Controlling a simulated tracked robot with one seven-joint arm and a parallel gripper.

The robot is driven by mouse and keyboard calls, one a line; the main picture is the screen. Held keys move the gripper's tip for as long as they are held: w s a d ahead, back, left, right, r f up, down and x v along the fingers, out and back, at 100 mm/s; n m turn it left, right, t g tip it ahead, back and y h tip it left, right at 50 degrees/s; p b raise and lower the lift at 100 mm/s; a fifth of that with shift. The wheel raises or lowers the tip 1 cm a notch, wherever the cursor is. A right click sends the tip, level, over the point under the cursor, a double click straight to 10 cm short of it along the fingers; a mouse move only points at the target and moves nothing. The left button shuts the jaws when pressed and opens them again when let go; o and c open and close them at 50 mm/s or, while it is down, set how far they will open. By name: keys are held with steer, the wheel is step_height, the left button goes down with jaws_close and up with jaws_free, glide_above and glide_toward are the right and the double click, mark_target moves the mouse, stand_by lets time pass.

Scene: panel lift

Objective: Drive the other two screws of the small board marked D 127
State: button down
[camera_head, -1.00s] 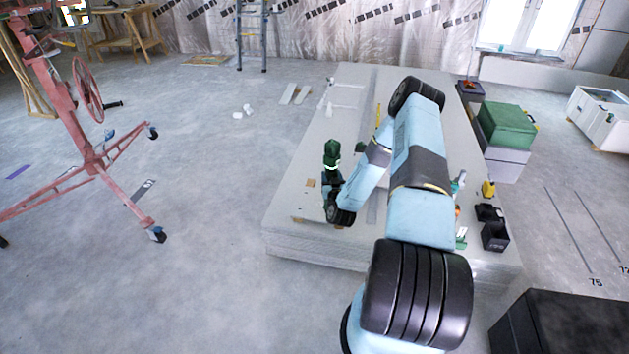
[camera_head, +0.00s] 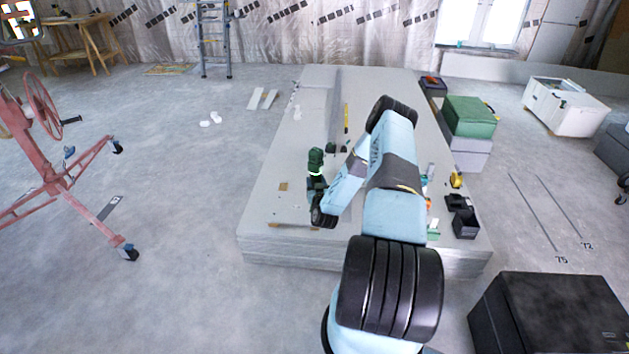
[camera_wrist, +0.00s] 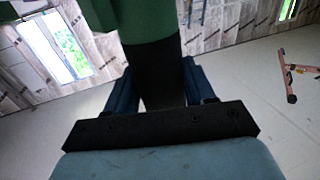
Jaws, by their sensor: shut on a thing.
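My gripper (camera_wrist: 150,85) is shut on a green and black power tool (camera_head: 316,161), which looks like a drill driver. In the head view the tool stands upright above the near left part of the panel stack (camera_head: 262,215). In the wrist view the tool's black grip (camera_wrist: 158,75) sits between the two dark blue fingers, with its green body (camera_wrist: 148,18) above. The tool's tip is hidden behind my wrist. I cannot make out the board marked D 127 or its screws. A small tan piece (camera_head: 283,187) and a tan strip (camera_head: 290,226) lie on the stack near my gripper.
A red lift (camera_head: 62,150) stands on the left floor. A green box (camera_head: 470,117), black bins (camera_head: 464,222) and a yellow item (camera_head: 456,180) are right of my arm. A large black box (camera_head: 550,312) is at near right. Floor left of the stack is mostly clear.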

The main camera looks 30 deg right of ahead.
steer(key=shift+f, duration=0.5)
steer(key=shift+s+f, duration=0.15)
steer(key=shift+f, duration=0.85)
stand_by(3.4)
steer(key=shift+r, duration=0.25)
stand_by(0.3)
steer(key=shift+r, duration=2.15)
